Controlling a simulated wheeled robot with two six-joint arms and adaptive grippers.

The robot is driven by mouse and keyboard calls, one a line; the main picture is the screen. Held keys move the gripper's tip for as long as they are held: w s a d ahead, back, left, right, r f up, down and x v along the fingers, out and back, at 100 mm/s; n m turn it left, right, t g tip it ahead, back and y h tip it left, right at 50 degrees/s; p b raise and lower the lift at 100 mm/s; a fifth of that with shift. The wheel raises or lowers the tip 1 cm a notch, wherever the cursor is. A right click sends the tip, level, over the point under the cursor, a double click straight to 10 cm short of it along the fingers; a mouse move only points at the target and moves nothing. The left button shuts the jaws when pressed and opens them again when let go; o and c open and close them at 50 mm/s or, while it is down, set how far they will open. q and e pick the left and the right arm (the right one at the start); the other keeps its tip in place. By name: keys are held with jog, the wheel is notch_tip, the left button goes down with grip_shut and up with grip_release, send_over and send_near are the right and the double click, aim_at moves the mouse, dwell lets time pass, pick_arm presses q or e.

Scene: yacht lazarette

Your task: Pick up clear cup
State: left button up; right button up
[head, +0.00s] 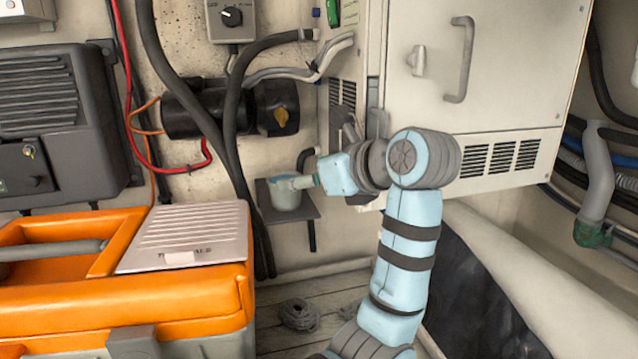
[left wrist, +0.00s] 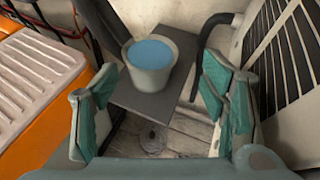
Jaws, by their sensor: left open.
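The cup (head: 287,198) is pale grey, wider at the top, with a blue surface inside its rim. It stands upright on a small grey wall shelf (head: 312,207). In the left wrist view the cup (left wrist: 150,75) is ahead of the jaws, toward the shelf's far edge. My left gripper (head: 306,182) reaches in from the right and overlaps the cup's upper right side in the head view. In the left wrist view its teal fingers (left wrist: 160,105) are spread apart with nothing between the tips. Contact with the cup cannot be told. My right gripper is out of view.
A dark hose (left wrist: 204,50) bends down right of the cup. A white cabinet (head: 495,70) stands above and right of the shelf. An orange toolbox (head: 235,288) is at lower left. A rope coil (head: 299,314) lies on the plank floor below.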

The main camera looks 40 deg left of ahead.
pick_arm(q)
jog(key=a, duration=0.1)
jog(key=a+f, duration=0.1)
jog(key=a, duration=0.1)
jog(key=s+a, duration=0.1)
jog(key=shift+a+f+p, duration=0.15)
jog(key=shift+f+p, duration=0.05)
jog(key=shift+p, duration=0.1)
jog(key=shift+w+a+f, duration=0.75)
jog(key=shift+w+a, duration=0.2)
jog(key=shift+w, duration=0.15)
jog(key=shift+s+d+r, duration=0.15)
jog(key=shift+s, duration=0.15)
jog(key=c, duration=0.7)
jog(key=shift+s, duration=0.1)
jog(key=c, duration=0.4)
jog(key=shift+c, duration=0.2)
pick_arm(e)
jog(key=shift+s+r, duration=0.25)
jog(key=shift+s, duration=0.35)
